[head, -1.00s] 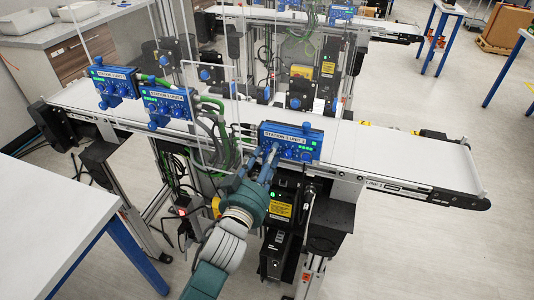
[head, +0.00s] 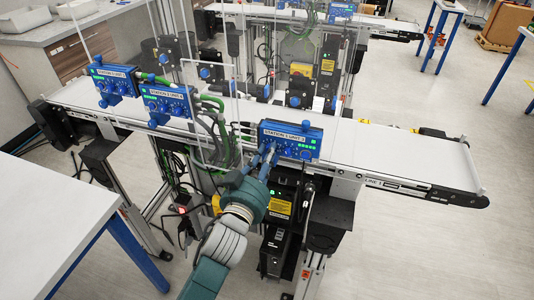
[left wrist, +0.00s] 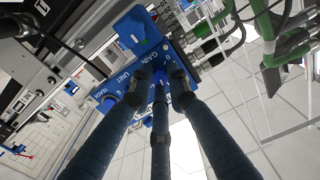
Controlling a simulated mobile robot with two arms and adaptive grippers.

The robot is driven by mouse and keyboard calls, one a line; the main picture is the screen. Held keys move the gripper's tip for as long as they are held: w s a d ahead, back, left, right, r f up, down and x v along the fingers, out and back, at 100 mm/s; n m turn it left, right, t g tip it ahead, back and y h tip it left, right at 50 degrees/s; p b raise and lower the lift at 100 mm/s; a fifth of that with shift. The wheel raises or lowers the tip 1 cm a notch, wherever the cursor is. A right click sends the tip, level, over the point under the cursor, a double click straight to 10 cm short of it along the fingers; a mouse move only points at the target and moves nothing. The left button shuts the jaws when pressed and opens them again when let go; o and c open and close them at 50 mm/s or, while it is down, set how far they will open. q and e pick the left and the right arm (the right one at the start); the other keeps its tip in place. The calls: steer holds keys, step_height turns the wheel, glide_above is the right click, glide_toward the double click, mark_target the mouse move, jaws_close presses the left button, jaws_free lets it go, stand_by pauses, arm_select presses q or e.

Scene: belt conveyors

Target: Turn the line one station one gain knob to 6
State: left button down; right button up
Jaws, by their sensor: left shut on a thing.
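The right-hand blue box (head: 290,141) carries a white label that seems to read station 1. It stands at the near edge of the line 1 conveyor. My left gripper (head: 268,156) has its fingers on the left part of its front face. In the left wrist view, the box (left wrist: 134,32) shows the word GAIN, and the fingers of my left gripper (left wrist: 160,80) close around the gain knob (left wrist: 159,76) beside it. The fingers hide most of the knob, and its setting cannot be read. My right gripper is out of view.
Two similar blue boxes, a middle one (head: 168,103) and a left one (head: 113,80), stand along the white belt (head: 395,150). Clear guard panels and green cables are close to my left arm. A white table (head: 50,215) is at the left.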

arm_select(q)
steer(key=shift+f+m+p, duration=0.2)
steer(key=shift+m+p, duration=0.95)
steer(key=shift+m, duration=3.45)
steer(key=c, duration=1.7)
jaws_free()
steer(key=shift+a+r, duration=0.1)
steer(key=shift+o, duration=0.2)
steer(key=v, duration=1.2)
